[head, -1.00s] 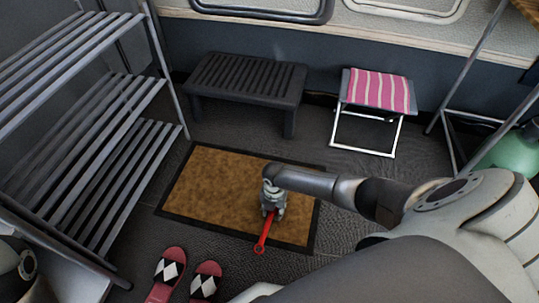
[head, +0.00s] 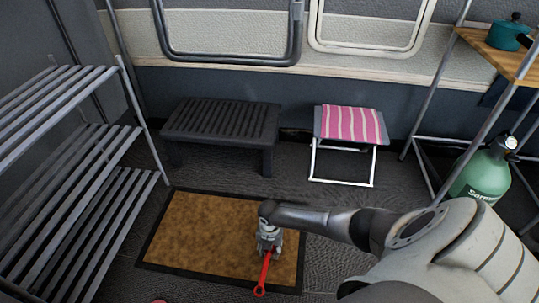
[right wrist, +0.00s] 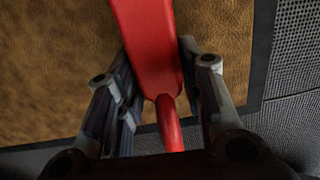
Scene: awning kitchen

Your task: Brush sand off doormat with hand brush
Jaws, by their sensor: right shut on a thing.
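The doormat (head: 195,235) is brown with a dark border and lies flat on the floor in the head view. Its surface looks mottled; I cannot tell sand from its own texture. My right gripper (head: 268,246) is over the right part of the mat, shut on the red hand brush (head: 262,277), whose handle end points toward the bottom of the picture. In the right wrist view the red brush (right wrist: 150,45) runs between the fingers, above the brown mat (right wrist: 50,70). The bristles are hidden. My left gripper is not in view.
A grey slatted rack (head: 90,200) stands left of the mat. A dark slatted bench (head: 222,120) and a folding stool with a pink striped seat (head: 350,125) stand behind it. A green gas bottle (head: 485,175) stands at the right under a shelf.

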